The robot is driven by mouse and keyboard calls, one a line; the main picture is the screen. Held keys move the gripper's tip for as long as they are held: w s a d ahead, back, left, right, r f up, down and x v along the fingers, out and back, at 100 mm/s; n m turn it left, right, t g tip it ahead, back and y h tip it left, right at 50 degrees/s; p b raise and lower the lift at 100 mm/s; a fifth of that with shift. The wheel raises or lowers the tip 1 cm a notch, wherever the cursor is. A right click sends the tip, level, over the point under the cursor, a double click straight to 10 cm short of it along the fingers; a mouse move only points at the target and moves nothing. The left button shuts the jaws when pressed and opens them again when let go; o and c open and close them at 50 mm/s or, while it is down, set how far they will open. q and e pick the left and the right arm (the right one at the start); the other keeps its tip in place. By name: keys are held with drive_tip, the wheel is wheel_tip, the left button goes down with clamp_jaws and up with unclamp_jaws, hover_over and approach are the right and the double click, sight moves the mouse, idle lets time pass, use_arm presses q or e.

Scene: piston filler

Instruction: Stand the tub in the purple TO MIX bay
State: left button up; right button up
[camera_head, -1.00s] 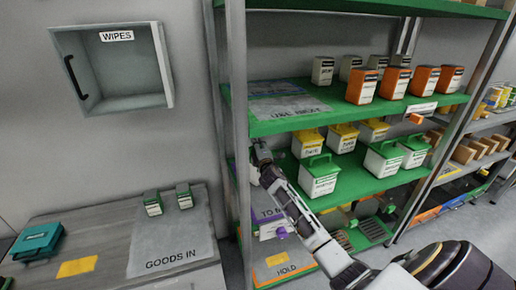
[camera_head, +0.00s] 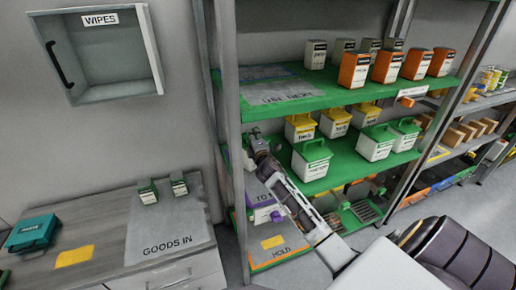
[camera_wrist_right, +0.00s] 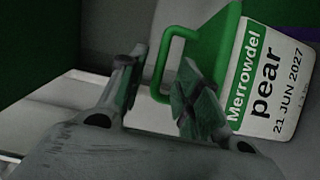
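In the right wrist view, a white tub (camera_wrist_right: 268,85) with a green lid and green loop handle reads "Merrowdel pear 21 JUN 2027". It appears tilted in this view. My right gripper (camera_wrist_right: 160,72) has its fingers apart, with part of the handle between and behind them; I see a gap beside the left finger. In the head view my right gripper (camera_head: 255,140) is in the rack's left end, just behind the front post. The tub is mostly hidden there. The purple bay (camera_head: 265,201), its label partly covered by my arm, lies below. My left gripper is out of view.
The green middle shelf (camera_head: 340,174) holds several green- and yellow-lidded tubs, the nearest green-lidded one (camera_head: 311,160) just right of my gripper. The rack post (camera_head: 229,120) stands close left. A HOLD bay (camera_head: 285,252) lies low in front. The GOODS IN mat (camera_head: 170,230) holds two small containers.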

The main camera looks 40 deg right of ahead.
drive_tip(key=v, duration=0.7)
drive_tip(key=shift+s+a, duration=0.15)
drive_tip(key=shift+s, duration=0.25)
idle(0.5)
